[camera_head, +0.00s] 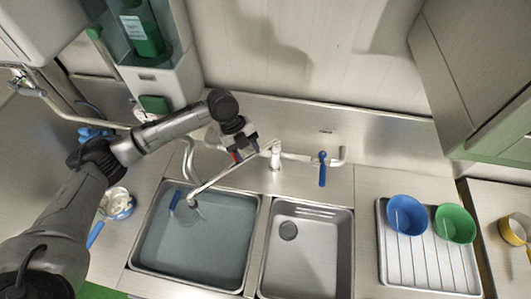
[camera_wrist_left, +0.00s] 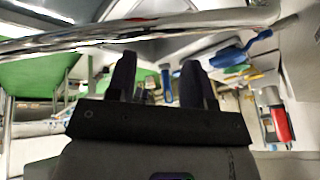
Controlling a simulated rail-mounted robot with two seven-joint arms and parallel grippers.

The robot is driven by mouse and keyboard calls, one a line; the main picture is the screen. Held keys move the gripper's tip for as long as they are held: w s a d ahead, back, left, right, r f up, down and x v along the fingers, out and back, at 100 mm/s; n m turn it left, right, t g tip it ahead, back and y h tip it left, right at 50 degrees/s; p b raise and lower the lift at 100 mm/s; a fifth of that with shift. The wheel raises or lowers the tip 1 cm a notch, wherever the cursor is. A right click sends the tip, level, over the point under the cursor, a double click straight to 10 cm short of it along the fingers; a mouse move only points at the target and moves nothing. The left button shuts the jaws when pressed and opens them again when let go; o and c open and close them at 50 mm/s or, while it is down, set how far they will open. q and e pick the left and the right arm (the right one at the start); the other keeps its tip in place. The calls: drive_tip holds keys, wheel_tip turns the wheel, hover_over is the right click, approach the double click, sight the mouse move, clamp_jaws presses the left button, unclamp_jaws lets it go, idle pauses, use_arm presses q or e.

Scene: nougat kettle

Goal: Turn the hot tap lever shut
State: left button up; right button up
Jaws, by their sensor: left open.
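The mixer tap stands behind the two sinks, with its long spout (camera_head: 225,172) reaching over the left basin. A small red part (camera_head: 236,156), which looks like the hot lever, shows at my left gripper, mostly hidden by it. The blue lever (camera_head: 322,169) hangs down on the tap's right side. My left gripper (camera_head: 246,147) is at the left side of the tap body. Its jaws are open in the left wrist view (camera_wrist_left: 157,84), and nothing shows held between them. I cannot tell whether it touches the lever. My right gripper is out of view.
The right basin (camera_head: 310,250) looks empty. A blue bowl (camera_head: 406,215) and a green bowl (camera_head: 455,223) stand on a ribbed drainer (camera_head: 425,275). A dispenser (camera_head: 178,82) is on the wall behind my left arm.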

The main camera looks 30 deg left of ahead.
use_arm(q)
drive_tip(key=d+r, duration=0.4)
drive_tip(key=d, duration=0.2)
drive_tip(key=shift+w+d+b, duration=0.15)
drive_tip(key=shift+d+b, duration=0.05)
drive_tip(key=shift+b, duration=0.1)
